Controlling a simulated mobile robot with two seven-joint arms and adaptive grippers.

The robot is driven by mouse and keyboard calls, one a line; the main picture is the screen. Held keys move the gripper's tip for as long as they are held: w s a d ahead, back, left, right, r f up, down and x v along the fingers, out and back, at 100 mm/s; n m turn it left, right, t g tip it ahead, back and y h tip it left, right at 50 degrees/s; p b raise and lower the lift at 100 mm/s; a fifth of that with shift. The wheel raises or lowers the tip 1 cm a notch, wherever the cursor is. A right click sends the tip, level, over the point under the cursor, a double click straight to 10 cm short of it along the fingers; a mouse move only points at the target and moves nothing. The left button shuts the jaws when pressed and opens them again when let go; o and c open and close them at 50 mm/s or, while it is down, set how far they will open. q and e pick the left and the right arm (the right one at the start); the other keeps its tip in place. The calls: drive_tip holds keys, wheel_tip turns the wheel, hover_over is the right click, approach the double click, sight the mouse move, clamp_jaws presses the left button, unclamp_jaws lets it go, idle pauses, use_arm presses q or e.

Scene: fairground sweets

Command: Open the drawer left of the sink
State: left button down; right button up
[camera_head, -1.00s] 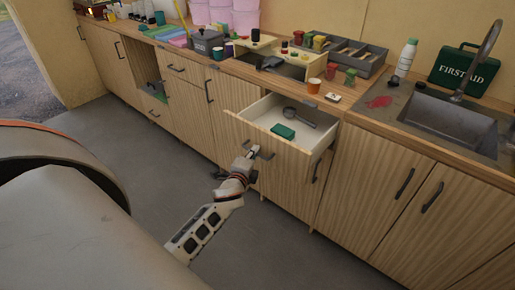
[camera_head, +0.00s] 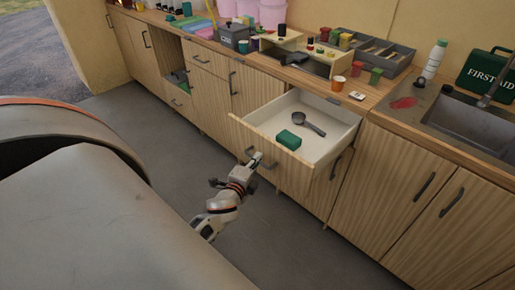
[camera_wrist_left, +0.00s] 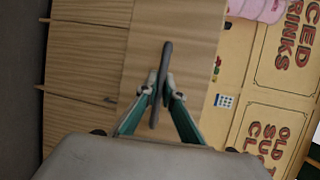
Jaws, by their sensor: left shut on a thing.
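The wooden drawer (camera_head: 292,171) left of the sink (camera_head: 465,125) stands pulled well out, showing its white inside. A green box (camera_head: 289,140) and a dark scoop (camera_head: 301,119) lie in it. My left gripper (camera_head: 256,158) is at the drawer front. It is shut on the dark bar handle (camera_wrist_left: 163,75), which shows between its fingers (camera_wrist_left: 160,90) in the left wrist view. My right gripper is in neither view.
Cupboard doors (camera_head: 400,190) with dark handles are right of the drawer. The worktop holds an orange cup (camera_head: 338,83), jars, a grey divided tray (camera_head: 375,55), a white bottle (camera_head: 434,60) and a first aid box (camera_head: 490,75). Grey floor (camera_head: 300,245) in front is clear.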

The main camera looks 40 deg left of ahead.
use_arm(q)
drive_tip(key=c, duration=2.2)
unclamp_jaws()
drive_tip(key=shift+o, duration=0.2)
drive_tip(key=v, duration=1.2)
drive_tip(key=s+d+f+n+g+h, duration=0.1)
drive_tip(key=s+d+f+n+h, duration=0.1)
drive_tip(key=d, duration=0.4)
drive_tip(key=s+d+f+n+g+h, duration=0.2)
drive_tip(key=s+d+f+n+h, duration=0.1)
drive_tip(key=d+f+n, duration=0.2)
drive_tip(key=s+d+f+n+g+h, duration=0.1)
drive_tip(key=s+d+f+n+h, duration=0.1)
drive_tip(key=d+f, duration=0.4)
drive_tip(key=s+d+n, duration=0.1)
drive_tip(key=d, duration=0.2)
drive_tip(key=shift+d+f+n+h, duration=0.15)
drive_tip(key=shift+f+n+h, duration=0.25)
